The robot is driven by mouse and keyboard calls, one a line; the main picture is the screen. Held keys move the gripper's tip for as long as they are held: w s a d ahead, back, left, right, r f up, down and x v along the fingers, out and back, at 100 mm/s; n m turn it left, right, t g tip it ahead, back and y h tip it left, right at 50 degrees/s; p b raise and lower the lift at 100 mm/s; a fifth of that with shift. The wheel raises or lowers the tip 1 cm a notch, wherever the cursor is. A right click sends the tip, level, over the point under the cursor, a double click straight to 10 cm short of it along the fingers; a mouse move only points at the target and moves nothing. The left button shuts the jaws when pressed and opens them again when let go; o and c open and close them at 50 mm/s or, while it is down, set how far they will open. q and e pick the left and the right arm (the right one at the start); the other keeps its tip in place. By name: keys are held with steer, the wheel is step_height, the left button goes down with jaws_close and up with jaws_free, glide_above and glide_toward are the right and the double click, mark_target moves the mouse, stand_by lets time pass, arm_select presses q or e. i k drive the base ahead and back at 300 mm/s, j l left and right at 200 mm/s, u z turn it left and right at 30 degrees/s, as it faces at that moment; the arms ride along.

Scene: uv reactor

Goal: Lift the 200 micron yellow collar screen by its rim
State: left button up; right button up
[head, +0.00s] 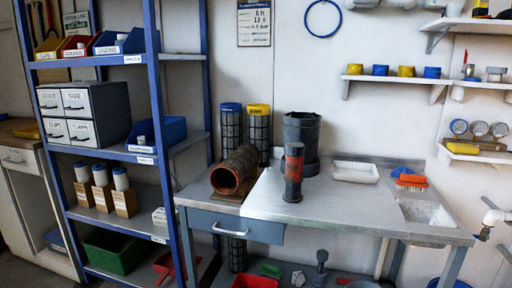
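The yellow collar screen (258,126) is a dark mesh cylinder with a yellow collar at its top. It stands upright at the back left of the workbench (332,207), near the wall. No 200 micron marking can be read at this size. A similar screen with a blue collar (231,126) stands close on its left. Their lower parts are partly hidden by a rusty open-ended pipe (235,171) lying in front. Neither of my grippers is in view.
A dark cylindrical housing (301,135) stands right of the yellow collar screen, with a red-and-black cylinder (293,173) before it. A white tray (355,172) and a sink (426,211) lie farther right. A blue shelving rack (158,110) stands left. The bench's middle front is clear.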

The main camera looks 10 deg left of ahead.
mark_target(258, 114)
steer(key=i+j+u, duration=0.2)
steer(key=i, duration=0.25)
steer(key=i+j+u, duration=0.25)
steer(key=i, duration=0.2)
steer(key=i+l+u, duration=0.2)
steer(key=k+j, duration=0.05)
steer(key=k, duration=0.05)
